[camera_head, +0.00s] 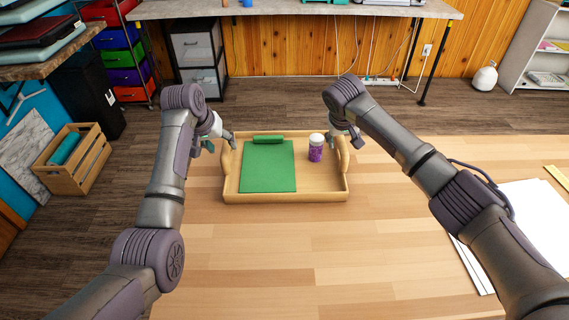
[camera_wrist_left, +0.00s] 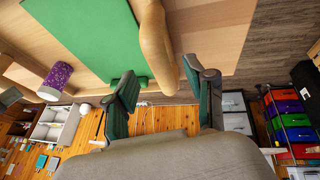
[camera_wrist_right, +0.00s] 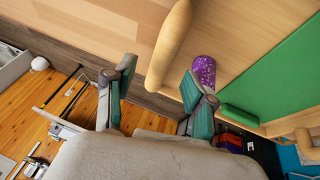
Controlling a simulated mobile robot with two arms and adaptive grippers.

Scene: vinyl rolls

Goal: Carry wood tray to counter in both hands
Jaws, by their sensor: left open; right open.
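The wood tray (camera_head: 320,192) sits on the far edge area of the wooden table, with a raised handle at each side. I cannot tell whether any finger touches a handle.
A light-topped counter (camera_head: 300,10) stands at the back against the wood wall, across open floor (camera_head: 270,95). White sheets (camera_head: 520,220) lie on the table (camera_head: 300,260) at right. A wooden crate (camera_head: 75,165) and a drawer rack (camera_head: 125,50) stand at left.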

